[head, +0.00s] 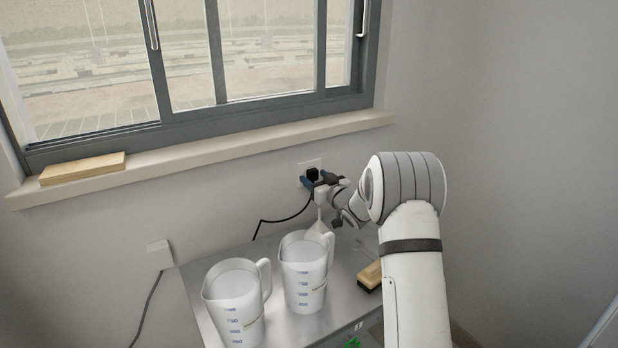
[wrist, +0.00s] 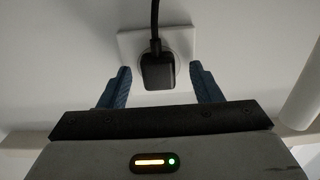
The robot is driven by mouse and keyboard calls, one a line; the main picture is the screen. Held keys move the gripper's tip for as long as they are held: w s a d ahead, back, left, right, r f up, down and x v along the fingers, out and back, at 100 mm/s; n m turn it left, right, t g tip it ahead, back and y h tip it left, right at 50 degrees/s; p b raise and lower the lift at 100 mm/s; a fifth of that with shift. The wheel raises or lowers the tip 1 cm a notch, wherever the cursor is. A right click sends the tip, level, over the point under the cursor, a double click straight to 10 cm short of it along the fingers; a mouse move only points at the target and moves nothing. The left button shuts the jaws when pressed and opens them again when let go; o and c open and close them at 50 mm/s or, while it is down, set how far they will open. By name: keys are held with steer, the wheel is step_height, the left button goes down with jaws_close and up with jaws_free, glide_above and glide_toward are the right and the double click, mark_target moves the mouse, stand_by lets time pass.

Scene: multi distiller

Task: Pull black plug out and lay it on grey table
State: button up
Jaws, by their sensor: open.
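The black plug (wrist: 158,72) sits in the white wall socket (wrist: 128,45), its black cord running from it across the wrist view's top edge. In the head view the plug (head: 312,173) is on the wall below the window sill, with the cord (head: 285,218) hanging down to the table. My gripper (wrist: 160,80) is open, with one blue finger on each side of the plug and a visible gap on both sides. In the head view my gripper (head: 314,183) is at the socket. The grey table (head: 202,282) stands below, against the wall.
Two white measuring jugs (head: 235,305) (head: 303,275) stand on the table's left and middle. A whitish funnel-like object (head: 320,228) is behind them. A wooden brush (head: 370,276) lies at the right. A wooden block (head: 82,169) is on the window sill.

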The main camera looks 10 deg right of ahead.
steer(key=shift+d, duration=0.1)
stand_by(0.8)
jaws_close()
steer(key=shift+b+v, duration=0.8)
steer(key=shift+v, duration=2.2)
steer(key=shift+r, duration=0.1)
steer(key=s+d+r+p, duration=0.1)
steer(key=s+r+p, duration=0.2)
steer(key=r, duration=0.3)
steer(key=shift+s+d+r+p, duration=0.3)
steer(key=shift+r+p, duration=0.1)
steer(key=shift+p, duration=0.15)
steer(key=r+g+p, duration=0.1)
steer(key=p, duration=0.2)
steer(key=shift+p, duration=0.4)
